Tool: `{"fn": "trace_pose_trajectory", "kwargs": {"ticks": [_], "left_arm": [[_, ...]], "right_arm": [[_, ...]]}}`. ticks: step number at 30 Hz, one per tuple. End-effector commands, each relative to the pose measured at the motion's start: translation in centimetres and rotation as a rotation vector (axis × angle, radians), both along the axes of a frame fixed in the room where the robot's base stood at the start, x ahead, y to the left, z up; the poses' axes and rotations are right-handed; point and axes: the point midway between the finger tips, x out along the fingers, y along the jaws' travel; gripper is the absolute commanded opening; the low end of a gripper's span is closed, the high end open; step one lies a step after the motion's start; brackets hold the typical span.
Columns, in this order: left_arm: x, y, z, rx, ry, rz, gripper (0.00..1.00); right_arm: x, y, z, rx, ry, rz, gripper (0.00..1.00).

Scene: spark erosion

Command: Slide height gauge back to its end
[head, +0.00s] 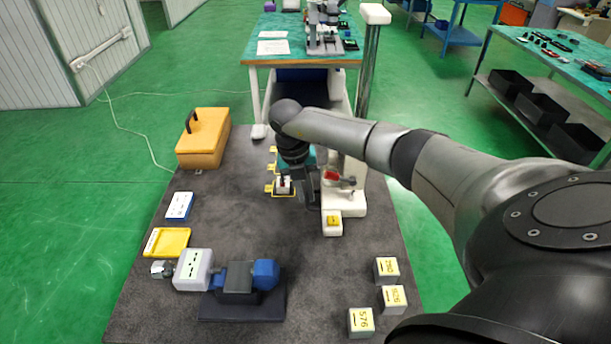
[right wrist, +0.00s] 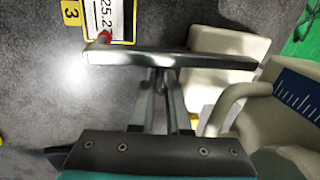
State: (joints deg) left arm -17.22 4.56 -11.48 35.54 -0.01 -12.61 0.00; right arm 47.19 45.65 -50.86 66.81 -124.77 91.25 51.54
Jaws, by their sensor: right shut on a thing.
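My right gripper (head: 303,188) reaches down to the mat from the right arm. It is beside a small white piece (head: 283,184) with dark and red marks, in a yellow frame, which I take for the height gauge. In the right wrist view the fingers (right wrist: 158,85) are shut and end at a grey metal bar (right wrist: 210,60) lying across them. A red tip (right wrist: 104,37) shows by the bar's left end, over a display (right wrist: 112,14) reading about 25.2. The fingers hide the contact. My left gripper is not in view.
A white machine (head: 345,200) stands close right of the gripper; a blue scale (right wrist: 297,95) shows in the wrist view. A yellow case (head: 203,143), blue vise (head: 240,283) and numbered blocks (head: 386,268) are on the dark mat. The mat's middle (head: 320,275) is clear.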

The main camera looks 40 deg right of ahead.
Motion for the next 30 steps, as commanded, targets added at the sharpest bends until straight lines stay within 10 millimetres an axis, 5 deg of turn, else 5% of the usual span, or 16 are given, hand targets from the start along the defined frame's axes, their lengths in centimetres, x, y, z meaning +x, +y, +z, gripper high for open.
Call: {"fn": "trace_pose_trajectory", "kwargs": {"ticks": [12,26,27,30], "left_arm": [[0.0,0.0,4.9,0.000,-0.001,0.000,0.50],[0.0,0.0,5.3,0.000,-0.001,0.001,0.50],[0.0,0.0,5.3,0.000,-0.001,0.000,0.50],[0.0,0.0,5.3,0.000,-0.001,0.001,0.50]], "right_arm": [[-4.2,3.5,0.3,0.008,0.012,0.003,0.00],[-4.9,4.1,-0.1,0.010,0.009,0.001,0.00],[-4.9,4.1,-0.1,0.010,0.009,0.001,0.16],[-4.8,4.1,-0.1,0.009,0.008,0.001,0.27]]}}
